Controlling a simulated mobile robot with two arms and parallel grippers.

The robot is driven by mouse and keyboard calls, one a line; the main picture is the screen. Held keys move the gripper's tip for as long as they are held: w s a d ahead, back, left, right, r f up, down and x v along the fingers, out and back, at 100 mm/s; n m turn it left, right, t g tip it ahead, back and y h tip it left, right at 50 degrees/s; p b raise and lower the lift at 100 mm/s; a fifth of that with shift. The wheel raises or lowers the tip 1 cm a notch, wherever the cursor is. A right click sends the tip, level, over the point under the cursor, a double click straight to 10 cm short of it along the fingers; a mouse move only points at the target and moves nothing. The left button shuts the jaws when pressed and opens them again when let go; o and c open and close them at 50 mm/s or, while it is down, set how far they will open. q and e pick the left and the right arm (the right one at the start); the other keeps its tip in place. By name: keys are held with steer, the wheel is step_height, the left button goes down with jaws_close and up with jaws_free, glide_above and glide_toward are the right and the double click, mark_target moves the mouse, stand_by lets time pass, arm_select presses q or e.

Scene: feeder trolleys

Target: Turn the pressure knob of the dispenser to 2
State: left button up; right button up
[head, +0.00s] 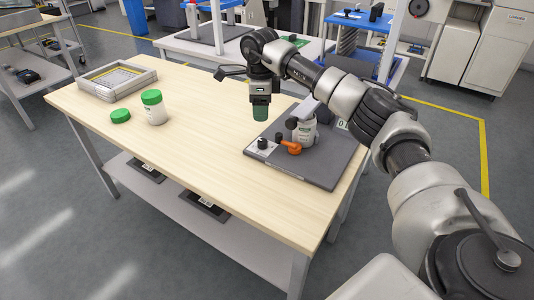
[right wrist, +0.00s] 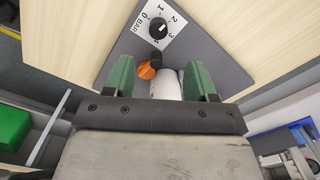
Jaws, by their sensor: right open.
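The dispenser (head: 306,131) is a white body on a dark grey plate (head: 330,172) at the right part of the table. An orange lever (head: 290,148) is at its front. The black pressure knob (head: 262,143) sits on a white dial label beside the lever. In the right wrist view the knob (right wrist: 158,30) is ringed by numbers and "BAR"; I cannot read its setting for sure. My right gripper (head: 260,112) points down above the plate, behind the knob in the head view. Its green fingers (right wrist: 159,82) are open, with the knob beyond their tips. My left gripper is not in view.
A white jar with a green lid (head: 153,108), a loose green lid (head: 120,116) and a grey tray (head: 118,80) stand on the left of the wooden table (head: 200,150). The table's middle and front are clear. A trolley with blue parts (head: 360,40) stands behind.

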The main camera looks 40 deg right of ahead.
mark_target(262, 141)
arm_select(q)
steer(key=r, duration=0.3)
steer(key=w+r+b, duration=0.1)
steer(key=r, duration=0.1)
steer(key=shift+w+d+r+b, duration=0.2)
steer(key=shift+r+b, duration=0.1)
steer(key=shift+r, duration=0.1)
arm_select(e)
steer(key=shift+n, duration=0.7)
steer(key=f, duration=1)
steer(key=shift+s+f, duration=0.2)
steer(key=shift+f, duration=0.1)
steer(key=c, duration=0.9)
steer(key=m+p, duration=0.3)
steer(key=m, duration=0.1)
steer(key=shift+r+p, duration=0.15)
steer(key=shift+p, duration=0.15)
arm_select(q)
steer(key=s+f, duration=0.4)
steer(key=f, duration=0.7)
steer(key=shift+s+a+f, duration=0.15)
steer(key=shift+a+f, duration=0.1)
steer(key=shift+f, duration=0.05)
arm_select(e)
steer(key=shift+m, duration=0.4)
steer(key=o, duration=0.9)
